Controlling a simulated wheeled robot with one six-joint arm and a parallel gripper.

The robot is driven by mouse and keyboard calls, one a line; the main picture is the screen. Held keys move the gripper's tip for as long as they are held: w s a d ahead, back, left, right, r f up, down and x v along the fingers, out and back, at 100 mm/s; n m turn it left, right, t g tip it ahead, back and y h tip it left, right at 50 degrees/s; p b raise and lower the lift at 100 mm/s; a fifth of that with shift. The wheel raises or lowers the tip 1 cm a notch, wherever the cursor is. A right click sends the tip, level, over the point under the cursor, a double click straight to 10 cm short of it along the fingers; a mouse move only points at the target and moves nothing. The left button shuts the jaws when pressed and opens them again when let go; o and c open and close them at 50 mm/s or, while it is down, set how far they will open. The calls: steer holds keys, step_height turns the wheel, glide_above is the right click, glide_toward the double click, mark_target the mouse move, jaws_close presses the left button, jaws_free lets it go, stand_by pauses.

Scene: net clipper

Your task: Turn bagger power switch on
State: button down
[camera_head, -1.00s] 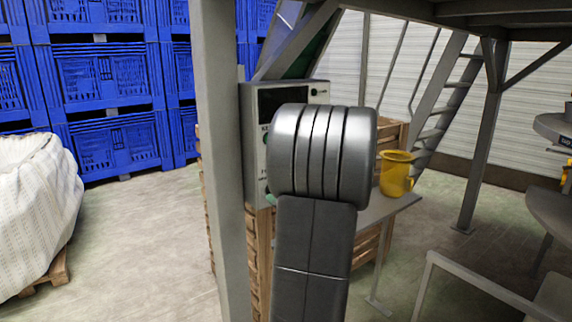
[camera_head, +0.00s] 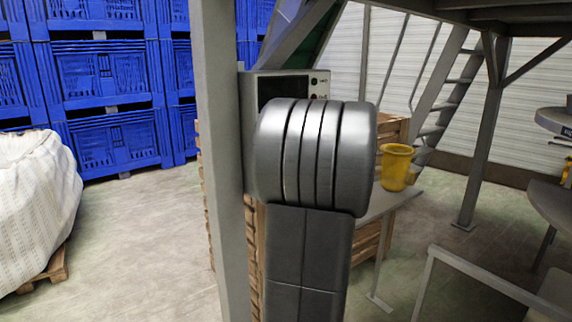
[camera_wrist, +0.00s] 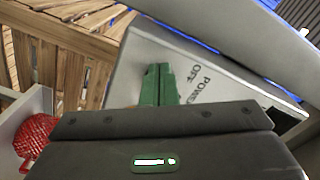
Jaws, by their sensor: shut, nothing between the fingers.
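The bagger control box (camera_head: 318,84) is a grey box with a dark screen behind the grey post in the head view. My arm covers most of its front there, and my gripper is hidden. In the wrist view the box's pale panel (camera_wrist: 140,55) is tilted and carries the words POWER and OFF. My gripper (camera_wrist: 158,84) shows as two green fingertips pressed together in front of this panel, just left of the lettering. They are empty. The switch cannot be made out and may be behind the fingers. Contact cannot be judged.
A grey post (camera_head: 222,160) stands close left of the box. A yellow bucket (camera_head: 396,168) is on a grey table to the right. Wooden crates (camera_wrist: 75,55) and a red net-like thing (camera_wrist: 37,140) are left in the wrist view. Blue crates (camera_head: 105,80) are behind.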

steer(key=shift+r+b, duration=0.25)
steer(key=shift+b, duration=0.65)
steer(key=shift+s+a+f+b, duration=0.1)
steer(key=shift+a+b, duration=0.05)
steer(key=shift+b, duration=0.15)
steer(key=shift+s+a+b, duration=0.2)
steer(key=shift+b, duration=0.25)
steer(key=b+v, duration=0.3)
steer(key=v, duration=0.3)
stand_by(0.4)
